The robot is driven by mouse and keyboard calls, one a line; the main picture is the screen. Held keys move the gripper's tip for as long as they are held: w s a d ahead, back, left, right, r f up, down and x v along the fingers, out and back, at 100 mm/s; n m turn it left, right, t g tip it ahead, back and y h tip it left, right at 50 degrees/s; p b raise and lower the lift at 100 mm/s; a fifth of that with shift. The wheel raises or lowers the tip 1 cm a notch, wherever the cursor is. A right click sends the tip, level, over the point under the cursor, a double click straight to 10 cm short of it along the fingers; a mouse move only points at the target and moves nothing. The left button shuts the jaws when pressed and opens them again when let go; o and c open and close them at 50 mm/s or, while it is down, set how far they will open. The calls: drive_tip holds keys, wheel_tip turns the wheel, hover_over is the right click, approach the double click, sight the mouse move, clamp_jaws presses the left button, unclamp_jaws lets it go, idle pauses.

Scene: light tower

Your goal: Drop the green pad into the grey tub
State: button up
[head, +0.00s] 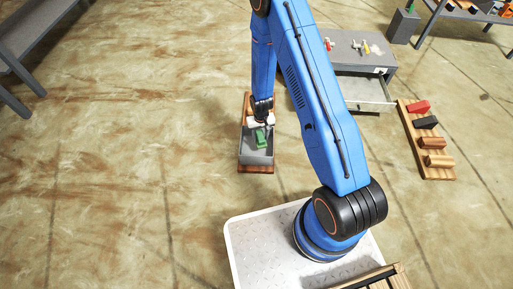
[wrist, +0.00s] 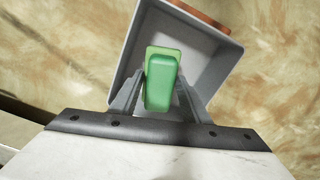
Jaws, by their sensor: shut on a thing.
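The green pad (wrist: 161,86) is a rounded block with a lighter green base. In the wrist view it sits between the two grey fingers of my gripper (wrist: 160,98), which is shut on it. The grey tub (wrist: 217,52) is open and empty as far as I can see, and it lies beyond the pad in this view. In the head view the green pad (head: 261,138) shows over the grey tub (head: 258,160), below my gripper (head: 261,122). I cannot tell how high above the tub floor the pad is.
The tub stands on a brown wooden board (head: 256,169) on the floor. A grey cabinet (head: 345,60) with an open drawer (head: 365,92) stands behind at the right. A wooden rack (head: 424,150) with red, black and orange blocks is further right.

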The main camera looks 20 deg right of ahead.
drive_tip(key=o, duration=1.4)
drive_tip(key=shift+r, duration=0.1)
wheel_tip(320, 180, up, 17)
drive_tip(key=shift+r, duration=0.15)
